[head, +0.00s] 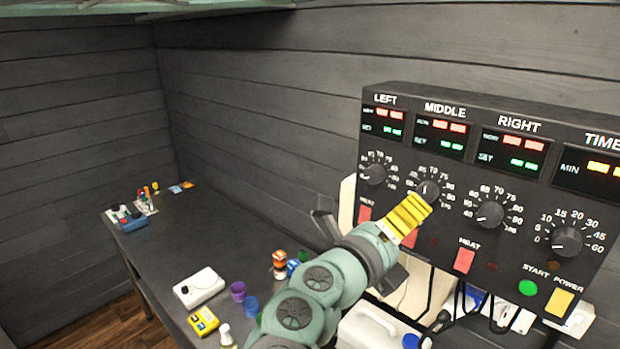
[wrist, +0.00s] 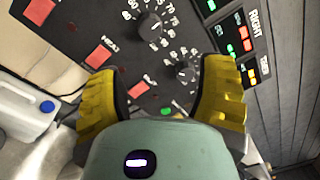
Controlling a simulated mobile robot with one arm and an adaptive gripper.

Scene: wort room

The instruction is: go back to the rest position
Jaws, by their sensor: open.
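My gripper (head: 408,216) has yellow fingers and is raised in front of the black control panel (head: 465,125), near the middle knob (head: 428,190). In the wrist view, my gripper (wrist: 165,100) has its two yellow fingers spread apart with nothing between them. Past the fingers, the panel (wrist: 120,70) shows a dial (wrist: 150,27), red switches and lit displays. The head view does not show clearly whether a finger touches the panel. My gripper hides part of the panel's lower edge below the middle knob.
A dark bench (head: 190,236) runs along the wall. It carries a white box (head: 199,288), a yellow meter (head: 203,321), purple (head: 238,291) and blue (head: 251,306) cups, and small items at the far end. A white jug (head: 368,328) and hanging cables are below the panel.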

